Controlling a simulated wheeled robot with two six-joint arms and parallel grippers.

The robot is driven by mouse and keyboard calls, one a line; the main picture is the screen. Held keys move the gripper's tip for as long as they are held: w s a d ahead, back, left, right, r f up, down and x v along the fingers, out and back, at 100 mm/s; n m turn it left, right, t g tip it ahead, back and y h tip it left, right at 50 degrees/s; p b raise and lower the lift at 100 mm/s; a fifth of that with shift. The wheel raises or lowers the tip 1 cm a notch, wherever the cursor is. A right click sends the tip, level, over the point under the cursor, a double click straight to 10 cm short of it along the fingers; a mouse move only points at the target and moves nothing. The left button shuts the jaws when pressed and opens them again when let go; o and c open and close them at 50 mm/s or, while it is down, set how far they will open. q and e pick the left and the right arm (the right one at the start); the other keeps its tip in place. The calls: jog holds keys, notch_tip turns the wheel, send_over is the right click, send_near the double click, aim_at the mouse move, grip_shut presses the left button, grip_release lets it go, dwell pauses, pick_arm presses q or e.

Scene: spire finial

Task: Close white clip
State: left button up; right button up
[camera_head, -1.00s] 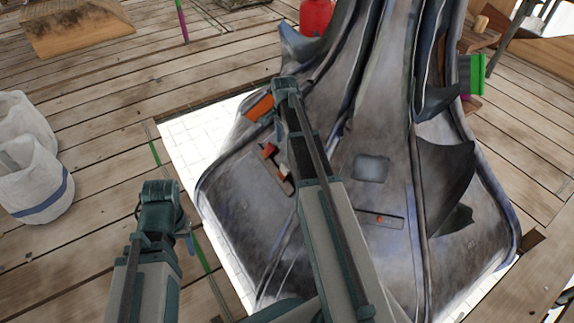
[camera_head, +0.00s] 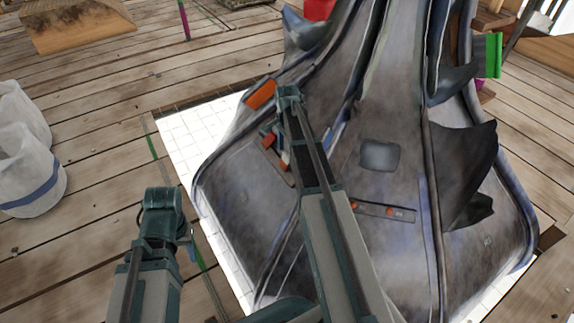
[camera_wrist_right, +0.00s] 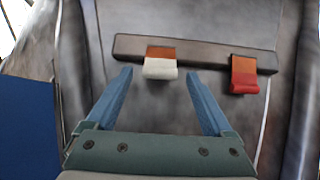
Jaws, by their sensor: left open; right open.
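The white clip (camera_wrist_right: 160,68) is a pale flap under an orange block on a dark bar (camera_wrist_right: 205,53), in the right wrist view. A red clip (camera_wrist_right: 243,75) hangs on the same bar to its right. My right gripper (camera_wrist_right: 158,73) is open, its two blue fingers on either side of the white clip, with gaps showing at both sides. In the head view the bar's clips show beside my right arm, with the red clip (camera_head: 268,140) visible and the white clip largely hidden. My left gripper (camera_head: 191,246) is mostly hidden behind its wrist, low at left, away from the clips.
The large grey spire piece (camera_head: 380,100) stands on a white tiled mat (camera_head: 180,140). Another strip (camera_head: 385,210) with small orange parts and an orange block (camera_head: 262,93) are on it. White buckets (camera_head: 30,175) stand on the plank floor at left.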

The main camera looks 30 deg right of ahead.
aim_at(287, 155)
notch_tip(287, 155, down, 4)
jog(key=shift+r+b, duration=0.2)
jog(key=shift+b, duration=1)
pick_arm(q)
notch_tip(287, 155, down, 4)
jog(key=shift+r, duration=0.25)
pick_arm(e)
jog(key=shift+r, duration=0.1)
jog(key=c, duration=1.4)
jog(key=shift+o, duration=0.2)
jog(key=shift+w+d+f+y+b, duration=0.1)
jog(key=shift+d+f+y+b, duration=0.3)
jog(key=shift+y, duration=0.4)
jog(key=shift+d+y, duration=0.15)
jog(key=shift+y, duration=0.45)
pick_arm(q)
jog(key=shift+f, duration=0.65)
